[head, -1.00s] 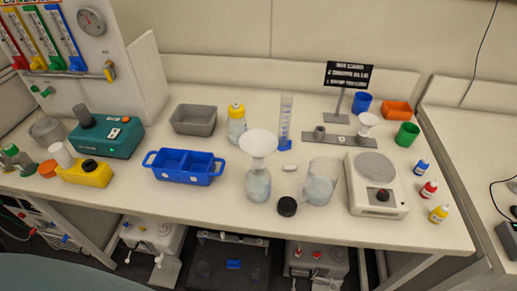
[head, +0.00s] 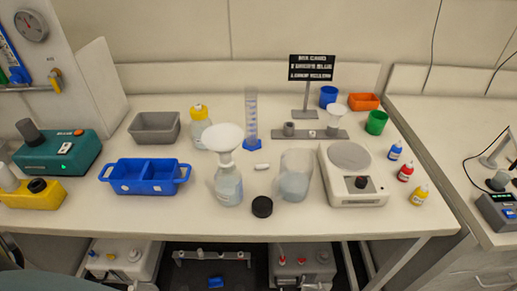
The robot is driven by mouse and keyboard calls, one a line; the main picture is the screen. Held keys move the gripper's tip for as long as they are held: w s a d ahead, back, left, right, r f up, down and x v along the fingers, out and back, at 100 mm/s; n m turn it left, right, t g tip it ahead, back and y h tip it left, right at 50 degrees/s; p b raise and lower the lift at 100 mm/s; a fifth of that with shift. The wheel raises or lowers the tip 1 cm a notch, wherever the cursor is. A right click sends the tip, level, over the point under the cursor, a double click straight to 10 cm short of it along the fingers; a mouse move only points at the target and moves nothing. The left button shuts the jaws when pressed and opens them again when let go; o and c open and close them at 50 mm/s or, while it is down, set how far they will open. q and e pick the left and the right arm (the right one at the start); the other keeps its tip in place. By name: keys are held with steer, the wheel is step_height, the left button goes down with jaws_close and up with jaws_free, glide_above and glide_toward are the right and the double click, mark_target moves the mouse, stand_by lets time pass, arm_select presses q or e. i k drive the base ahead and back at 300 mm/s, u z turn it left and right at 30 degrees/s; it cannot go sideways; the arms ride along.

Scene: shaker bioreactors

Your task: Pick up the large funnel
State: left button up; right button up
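The large white funnel (head: 222,138) sits upright in the mouth of a clear bottle (head: 228,184) near the middle of the bench. Its wide cone is on top and its stem is hidden in the bottle neck. A smaller white funnel (head: 337,112) stands in a grey holder (head: 313,133) farther back to the right. Neither of my grippers shows in the head view.
A black cap (head: 262,206) lies just right of the bottle, and a clear beaker (head: 296,177) stands beyond it. A blue two-part tray (head: 145,177) is to the left, a white scale (head: 352,188) to the right. A blue-based graduated cylinder (head: 251,122) stands behind. The bench front strip is clear.

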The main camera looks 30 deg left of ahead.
mark_target(222, 138)
steer(key=z, duration=1.5)
steer(key=k, duration=1.4)
steer(key=u, duration=2.3)
steer(key=i, duration=0.5)
steer(key=z, duration=0.05)
